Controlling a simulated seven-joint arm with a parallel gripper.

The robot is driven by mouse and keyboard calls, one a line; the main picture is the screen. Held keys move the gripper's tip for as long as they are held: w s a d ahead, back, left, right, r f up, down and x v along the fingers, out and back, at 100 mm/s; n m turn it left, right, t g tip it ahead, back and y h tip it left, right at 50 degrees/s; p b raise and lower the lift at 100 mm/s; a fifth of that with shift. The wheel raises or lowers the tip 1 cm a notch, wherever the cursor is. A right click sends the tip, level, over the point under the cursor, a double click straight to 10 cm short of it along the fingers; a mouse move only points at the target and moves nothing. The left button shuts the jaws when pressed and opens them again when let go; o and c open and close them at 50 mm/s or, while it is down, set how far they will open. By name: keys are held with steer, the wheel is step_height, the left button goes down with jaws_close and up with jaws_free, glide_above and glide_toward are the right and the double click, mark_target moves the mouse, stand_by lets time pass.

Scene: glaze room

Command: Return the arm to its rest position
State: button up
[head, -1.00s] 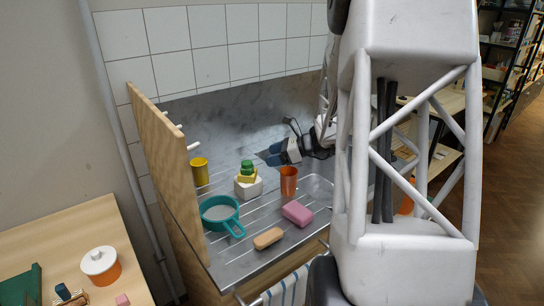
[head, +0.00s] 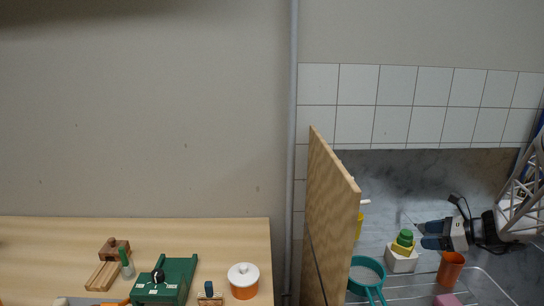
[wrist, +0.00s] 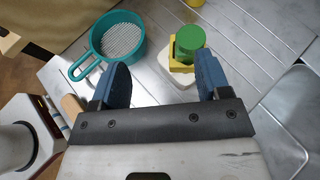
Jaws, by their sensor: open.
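My gripper (head: 424,235) shows at the right of the head view, over the metal draining surface. Its blue fingers stand apart with nothing between them, as the wrist view (wrist: 163,75) also shows. Just left of the fingertips in the head view is a white block (head: 401,262) with a yellow piece (head: 401,248) and a green piece (head: 405,237) on top. In the wrist view this stack (wrist: 178,77) lies beyond the fingers, nearer the right one. The upper arm links are cut off by the head view's right edge.
An orange cup (head: 451,270) stands close in front of my gripper. A teal sieve (head: 367,289), a pink block (head: 447,299) and a mostly hidden yellow cup (head: 359,226) are nearby. A wooden panel (head: 328,215) divides this surface from the left table (head: 60,240), which holds a lidded pot (head: 243,281).

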steer(key=s+a+r+n+g+h, duration=0.15)
steer(key=s+a+n+g, duration=0.35)
steer(key=a, duration=0.5)
steer(key=s+a+r+n+g+h, duration=0.1)
steer(key=s+a+r+n+g, duration=0.1)
steer(key=s+a+n, duration=0.65)
steer(key=s+a+r+n+h, duration=0.2)
steer(key=s+a+n, duration=0.3)
steer(key=s, duration=0.3)
steer(key=s+a+r+n+t+h, duration=0.1)
steer(key=s+a+r+n+h, duration=0.2)
steer(key=s+a+n+h, duration=0.2)
steer(key=s+a+n, duration=0.1)
steer(key=s, duration=0.2)
steer(key=shift+s+a, duration=0.15)
steer(key=shift+a, duration=0.05)
